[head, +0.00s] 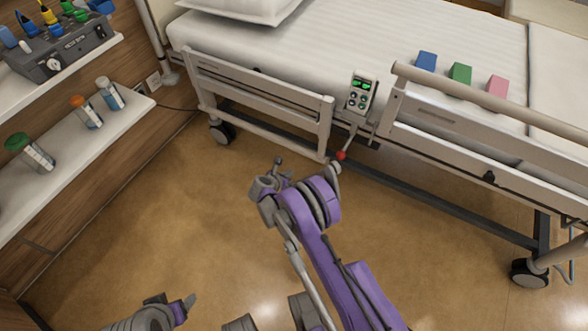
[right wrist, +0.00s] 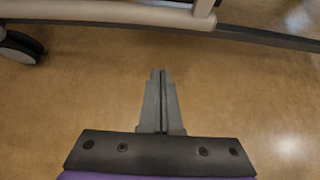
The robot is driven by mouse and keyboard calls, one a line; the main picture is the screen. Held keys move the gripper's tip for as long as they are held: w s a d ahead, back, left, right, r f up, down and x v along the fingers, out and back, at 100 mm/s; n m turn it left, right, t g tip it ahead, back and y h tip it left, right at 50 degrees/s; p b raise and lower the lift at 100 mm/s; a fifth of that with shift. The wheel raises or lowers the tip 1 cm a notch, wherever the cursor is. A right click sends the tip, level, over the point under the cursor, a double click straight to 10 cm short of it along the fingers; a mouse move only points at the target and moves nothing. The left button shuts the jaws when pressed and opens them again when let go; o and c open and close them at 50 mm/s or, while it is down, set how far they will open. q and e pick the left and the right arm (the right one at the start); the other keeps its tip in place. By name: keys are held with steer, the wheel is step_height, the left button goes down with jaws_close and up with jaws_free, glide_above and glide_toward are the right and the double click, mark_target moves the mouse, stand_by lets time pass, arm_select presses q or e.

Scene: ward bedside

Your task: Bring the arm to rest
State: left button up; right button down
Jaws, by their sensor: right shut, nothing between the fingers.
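My right arm (head: 325,245), purple and grey, reaches up from the bottom of the head view over the bare floor in front of the bed. Its gripper (head: 279,164) is small there, left of a red knob under the bed rail and apart from it. In the right wrist view the two grey fingers (right wrist: 161,73) lie together, empty, with only floor around them. My left gripper (head: 188,303) shows partly at the bottom left of the head view; its jaw opening is not clear.
The bed (head: 260,85) with side rails, a control panel (head: 361,93) and a red-knobbed lever (head: 341,155) stands ahead. Blue (head: 426,61), green (head: 461,73) and pink (head: 497,86) blocks sit on it. A shelf (head: 75,150) with bottles is at left. Open floor (head: 180,210) lies between.

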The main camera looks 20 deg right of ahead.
steer(key=shift+s+a+r, duration=0.25)
steer(key=shift+a, duration=0.1)
